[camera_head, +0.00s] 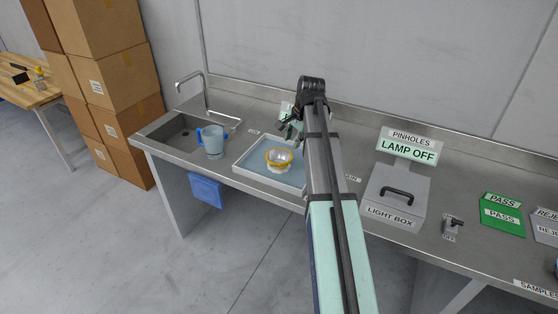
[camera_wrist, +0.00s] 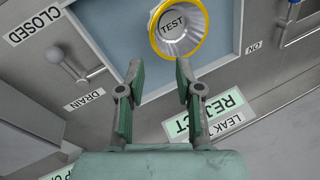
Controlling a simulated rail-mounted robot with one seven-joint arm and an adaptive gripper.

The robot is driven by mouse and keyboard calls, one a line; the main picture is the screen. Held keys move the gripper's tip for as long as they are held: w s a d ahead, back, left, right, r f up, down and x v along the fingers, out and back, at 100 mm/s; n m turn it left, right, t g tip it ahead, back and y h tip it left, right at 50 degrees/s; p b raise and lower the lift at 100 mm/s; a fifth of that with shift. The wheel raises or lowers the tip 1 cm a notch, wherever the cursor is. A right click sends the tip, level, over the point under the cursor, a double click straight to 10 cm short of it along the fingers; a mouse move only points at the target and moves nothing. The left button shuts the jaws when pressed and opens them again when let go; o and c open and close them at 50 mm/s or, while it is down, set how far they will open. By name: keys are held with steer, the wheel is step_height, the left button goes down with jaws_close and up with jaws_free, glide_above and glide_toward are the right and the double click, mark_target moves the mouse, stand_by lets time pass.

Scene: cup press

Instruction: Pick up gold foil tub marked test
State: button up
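The tub (camera_head: 279,158) has a gold-yellow rim and a silvery inside, and stands in a shallow tray (camera_head: 243,169) with a blue floor. My gripper (camera_head: 287,127) is at the tray's back side in the head view, partly hidden by my arm. In the wrist view my gripper (camera_wrist: 158,72) is open and empty, its two fingers apart. The fingertips point towards the tub and appear clear of it.
A sink (camera_head: 180,132) and a blue jug (camera_head: 212,141) are left of the tray. A light box (camera_head: 396,196) with a handle is to the right. A green PASS plate (camera_head: 502,215) is further right. A REJECT label (camera_wrist: 210,116) and a lever (camera_wrist: 68,64) show near the tray.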

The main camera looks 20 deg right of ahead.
mark_target(287, 161)
steer(key=shift+s+p+x, duration=0.15)
steer(key=shift+p+x, duration=0.85)
steer(key=shift+x, duration=2.25)
steer(key=shift+s+p+x, duration=0.15)
steer(key=shift+p+x, duration=0.85)
steer(key=shift+x, duration=2.3)
steer(key=shift+d+f, duration=0.1)
steer(key=shift+d, duration=0.1)
jaws_close()
